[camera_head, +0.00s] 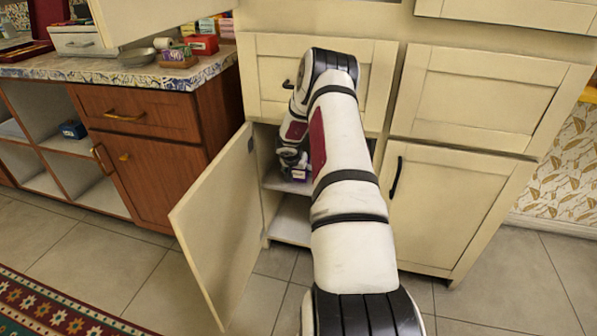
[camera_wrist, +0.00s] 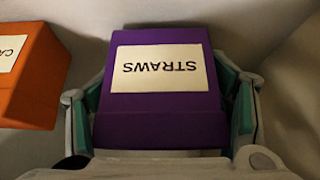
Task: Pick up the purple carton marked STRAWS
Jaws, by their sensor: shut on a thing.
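The purple carton (camera_wrist: 160,122) has a white label reading STRAWS, which appears upside down in the wrist view. My gripper (camera_wrist: 165,95) is shut on it, with one green-padded finger at the carton's left side and one at its right. In the head view my gripper (camera_head: 292,160) is inside the open lower cabinet, above its shelf. A small purple part of the carton (camera_head: 298,174) shows there below the gripper. The wrist view does not show clearly whether the carton still touches the shelf.
An orange box (camera_wrist: 28,75) with a partly cut-off label stands left of the carton. The open cabinet door (camera_head: 222,225) stands to the left of my arm. The cabinet shelf (camera_head: 273,181) is narrow to view. Floor tiles (camera_head: 510,280) at right are clear.

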